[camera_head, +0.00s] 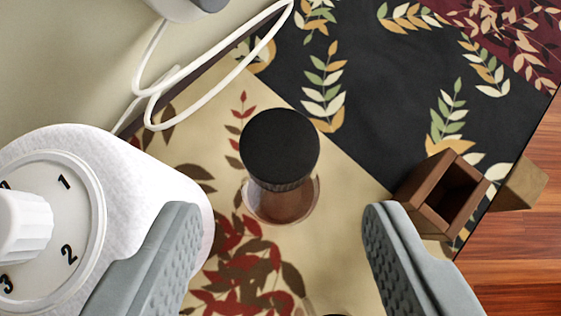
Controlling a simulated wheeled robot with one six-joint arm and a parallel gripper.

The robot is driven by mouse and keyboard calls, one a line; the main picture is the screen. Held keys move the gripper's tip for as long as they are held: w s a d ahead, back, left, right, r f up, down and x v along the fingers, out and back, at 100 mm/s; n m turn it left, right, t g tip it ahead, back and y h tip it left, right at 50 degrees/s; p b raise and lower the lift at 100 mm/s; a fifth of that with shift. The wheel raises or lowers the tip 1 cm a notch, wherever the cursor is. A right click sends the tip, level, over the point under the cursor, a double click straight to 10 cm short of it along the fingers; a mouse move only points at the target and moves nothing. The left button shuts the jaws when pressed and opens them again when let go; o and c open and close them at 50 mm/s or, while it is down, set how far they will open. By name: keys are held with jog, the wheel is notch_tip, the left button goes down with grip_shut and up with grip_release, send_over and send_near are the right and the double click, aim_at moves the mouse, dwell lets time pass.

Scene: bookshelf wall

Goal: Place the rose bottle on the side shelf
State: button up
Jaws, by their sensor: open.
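A bottle with a ribbed black cap (280,145) and a clear, pinkish-brown body (284,205) stands on a leaf-patterned surface (350,95), seen from above. It may be the rose bottle; no label shows. My gripper (281,213) is open, with one grey finger at lower left and one at lower right. In the picture the bottle lies between and slightly beyond the fingertips, with a gap on both sides. I cannot tell how far below the fingers it is. I cannot pick out the side shelf.
A white appliance with a numbered dial (40,225) stands close to the left finger. A brown open-topped wooden box (440,195) is by the right finger, near the surface's edge. A white cord (225,70) loops at upper left. Wooden floor (525,245) shows at right.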

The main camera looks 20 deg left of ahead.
aim_at(280, 142)
jog(key=shift+x, duration=4.2)
jog(key=shift+w+a+r, duration=0.1)
jog(key=shift+r, duration=0.1)
grip_shut()
